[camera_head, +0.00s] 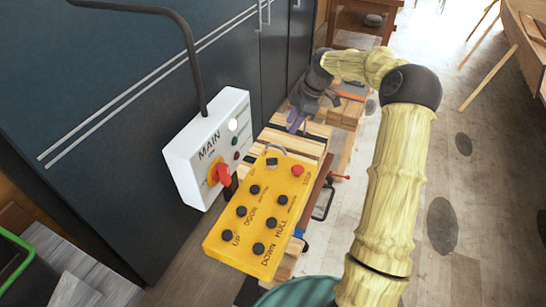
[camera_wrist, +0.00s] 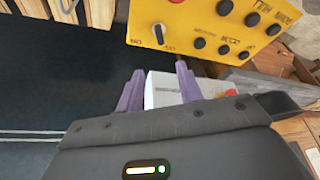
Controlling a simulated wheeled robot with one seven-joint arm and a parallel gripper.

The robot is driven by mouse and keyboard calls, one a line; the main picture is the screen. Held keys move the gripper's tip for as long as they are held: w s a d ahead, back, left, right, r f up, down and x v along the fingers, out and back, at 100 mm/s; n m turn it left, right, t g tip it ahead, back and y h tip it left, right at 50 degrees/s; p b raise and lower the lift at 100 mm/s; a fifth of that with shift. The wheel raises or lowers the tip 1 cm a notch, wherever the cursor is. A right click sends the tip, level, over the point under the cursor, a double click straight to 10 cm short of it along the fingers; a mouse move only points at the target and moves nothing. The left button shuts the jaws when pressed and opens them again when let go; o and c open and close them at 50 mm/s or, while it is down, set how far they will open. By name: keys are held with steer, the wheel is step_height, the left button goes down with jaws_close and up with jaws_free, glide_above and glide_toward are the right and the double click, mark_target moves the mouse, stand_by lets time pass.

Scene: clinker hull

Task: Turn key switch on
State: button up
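A yellow control box (camera_head: 225,250) carries several black buttons, a red button (camera_head: 297,170) and a dark key switch (camera_head: 272,162) near its upper end.
A white MAIN box (camera_head: 184,163) with a red rotary switch (camera_head: 219,175) stands beside the yellow box, a dark cable rising from it. Dark blue cabinets (camera_head: 90,120) line the left. Wooden slats (camera_head: 300,143) lie behind the yellow box.

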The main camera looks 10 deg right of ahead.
mark_target(272, 159)
steer(key=p+x, duration=0.6)
steer(key=x, duration=1)
steer(key=shift+w+a+f, duration=0.1)
steer(key=shift+w+f, duration=0.05)
steer(key=shift+f, duration=0.25)
jaws_close()
